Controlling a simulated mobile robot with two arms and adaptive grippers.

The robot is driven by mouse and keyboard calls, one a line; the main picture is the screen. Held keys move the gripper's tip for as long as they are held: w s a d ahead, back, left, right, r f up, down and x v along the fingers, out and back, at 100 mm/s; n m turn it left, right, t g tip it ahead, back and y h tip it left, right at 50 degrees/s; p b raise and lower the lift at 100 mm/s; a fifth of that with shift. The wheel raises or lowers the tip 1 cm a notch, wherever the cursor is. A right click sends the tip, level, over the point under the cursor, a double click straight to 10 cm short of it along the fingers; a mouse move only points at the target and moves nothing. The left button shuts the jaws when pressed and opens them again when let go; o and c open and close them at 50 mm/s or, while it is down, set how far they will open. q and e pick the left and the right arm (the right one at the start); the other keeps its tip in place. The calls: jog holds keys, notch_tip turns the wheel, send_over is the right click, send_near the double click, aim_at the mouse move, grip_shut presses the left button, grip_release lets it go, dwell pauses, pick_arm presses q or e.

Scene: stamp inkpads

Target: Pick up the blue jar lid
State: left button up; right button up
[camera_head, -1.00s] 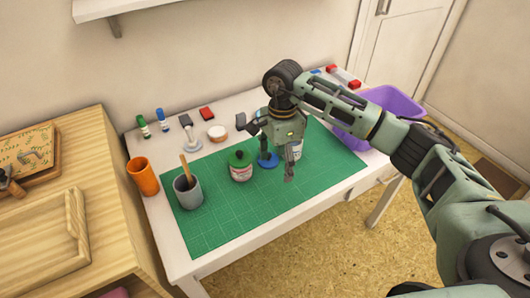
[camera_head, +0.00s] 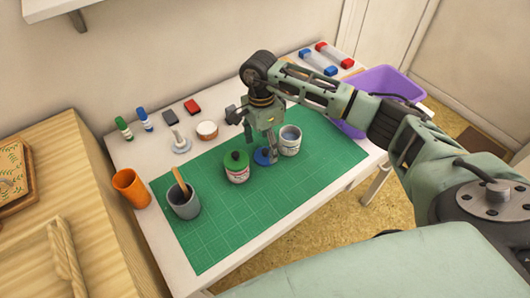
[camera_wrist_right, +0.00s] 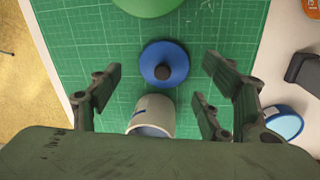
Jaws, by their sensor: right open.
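The blue jar lid (camera_head: 262,158) lies flat on the green cutting mat (camera_head: 205,240). In the right wrist view it is a blue disc (camera_wrist_right: 150,58) with a dark round knob. My right gripper (camera_head: 260,143) points down over the lid and partly hides it in the head view. Its fingers (camera_wrist_right: 160,80) are spread wide with nothing between them gripped; the lid lies between and slightly beyond their tips. An open grey jar (camera_head: 290,146) stands right of the lid, also close by in the wrist view (camera_wrist_right: 155,108). My left gripper is out of view.
A green-lidded jar (camera_head: 237,176) stands just left of the lid. A grey cup (camera_head: 184,205) with a wooden handle and an orange cup (camera_head: 130,186) stand farther left. Stamps, pads and markers line the back; a purple bin (camera_head: 385,85) is at right. The mat's front is clear.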

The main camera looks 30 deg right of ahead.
aim_at(265, 151)
notch_tip(265, 151, down, 2)
jog(key=shift+f, duration=0.2)
jog(key=shift+s+f, duration=0.1)
jog(key=shift+f, duration=0.15)
jog(key=c, duration=0.5)
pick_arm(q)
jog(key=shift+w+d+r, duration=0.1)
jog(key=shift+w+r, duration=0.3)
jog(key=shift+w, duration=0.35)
pick_arm(e)
jog(key=c, duration=0.6)
